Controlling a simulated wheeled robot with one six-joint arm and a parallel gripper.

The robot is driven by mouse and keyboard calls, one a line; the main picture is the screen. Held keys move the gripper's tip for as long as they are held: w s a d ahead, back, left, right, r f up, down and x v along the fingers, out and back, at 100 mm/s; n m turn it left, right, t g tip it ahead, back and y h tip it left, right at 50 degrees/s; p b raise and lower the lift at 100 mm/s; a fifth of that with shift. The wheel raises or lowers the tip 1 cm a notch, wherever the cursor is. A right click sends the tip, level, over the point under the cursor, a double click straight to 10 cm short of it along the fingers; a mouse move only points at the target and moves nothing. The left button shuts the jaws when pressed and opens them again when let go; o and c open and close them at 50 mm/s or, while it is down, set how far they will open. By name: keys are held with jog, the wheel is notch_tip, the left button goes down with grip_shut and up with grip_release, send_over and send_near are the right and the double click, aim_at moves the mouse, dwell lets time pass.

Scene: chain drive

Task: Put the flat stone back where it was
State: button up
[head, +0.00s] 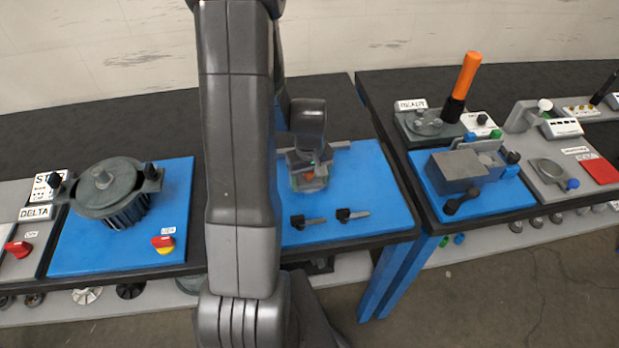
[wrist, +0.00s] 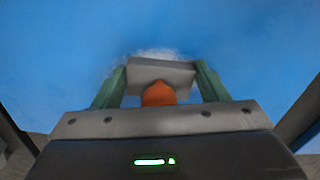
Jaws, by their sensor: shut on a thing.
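My gripper (head: 309,178) is over the blue board (head: 375,190) on the middle bench, partly behind my arm in the head view. In the wrist view, its two green fingers (wrist: 160,85) are closed on a flat grey block, which looks like the flat stone (wrist: 162,72). A rounded orange part (wrist: 158,94) shows just below the stone in that view. Blue surface lies beyond the fingertips, with a pale rough patch (wrist: 152,53) behind the stone. I cannot tell whether the stone touches the board.
A round dark motor-like housing (head: 112,190) stands at left. A gap separates the right bench, with its grey block fixture (head: 458,172).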

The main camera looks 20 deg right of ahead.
jog(key=shift+f, duration=0.1)
jog(key=o, duration=0.5)
jog(key=shift+f, duration=0.1)
jog(key=o, duration=0.4)
jog(key=shift+o, duration=0.2)
notch_tip(320, 180, up, 12)
jog(key=shift+r+b, duration=0.2)
jog(key=shift+b, duration=0.15)
